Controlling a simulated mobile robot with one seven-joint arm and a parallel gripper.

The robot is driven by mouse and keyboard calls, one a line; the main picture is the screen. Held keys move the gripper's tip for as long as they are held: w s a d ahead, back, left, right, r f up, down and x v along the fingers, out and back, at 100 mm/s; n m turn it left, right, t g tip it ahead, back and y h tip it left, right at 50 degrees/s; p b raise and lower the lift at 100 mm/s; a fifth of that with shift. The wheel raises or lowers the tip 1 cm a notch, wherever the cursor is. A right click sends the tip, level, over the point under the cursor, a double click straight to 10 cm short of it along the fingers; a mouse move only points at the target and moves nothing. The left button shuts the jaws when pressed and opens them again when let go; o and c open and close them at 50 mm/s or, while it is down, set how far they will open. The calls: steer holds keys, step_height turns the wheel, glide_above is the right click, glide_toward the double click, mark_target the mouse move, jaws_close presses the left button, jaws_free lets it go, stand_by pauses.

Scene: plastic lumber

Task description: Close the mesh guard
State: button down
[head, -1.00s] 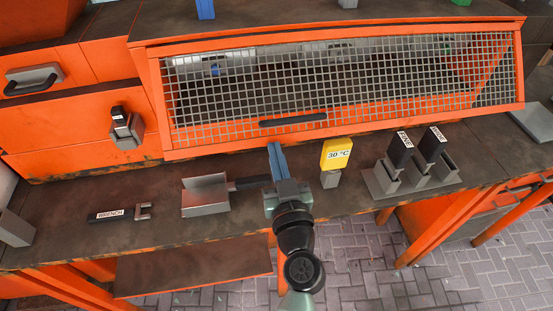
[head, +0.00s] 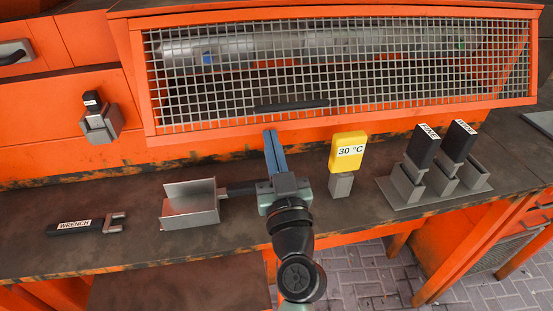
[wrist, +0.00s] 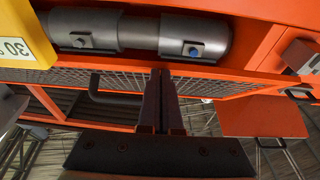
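The mesh guard (head: 340,75), an orange frame with wire mesh, hangs slanted across the machine front in the head view. Its lower edge appears to stand out from the housing: in the wrist view pipe parts (wrist: 190,35) show without mesh over them, beside the mesh (wrist: 115,80). The guard's black handle (head: 292,106) is near its lower edge and also shows in the wrist view (wrist: 100,95). My gripper (head: 270,135), with blue fingers, is just below the handle in the head view, not holding it. The fingers (wrist: 161,75) look closed together with nothing between them.
A yellow 30 °C sign (head: 347,151) stands right of my gripper. A wrench (head: 88,225) lies farther left. Upright FINE (head: 423,146) and second labelled (head: 459,142) blocks stand right.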

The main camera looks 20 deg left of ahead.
steer(key=w+a+f+b, duration=0.1)
steer(key=b, duration=0.1)
steer(key=w+a+f+b, duration=0.1)
steer(key=b, duration=0.2)
steer(key=shift+w+f, duration=0.15)
steer(key=shift+w, duration=0.15)
steer(key=shift+d, duration=0.1)
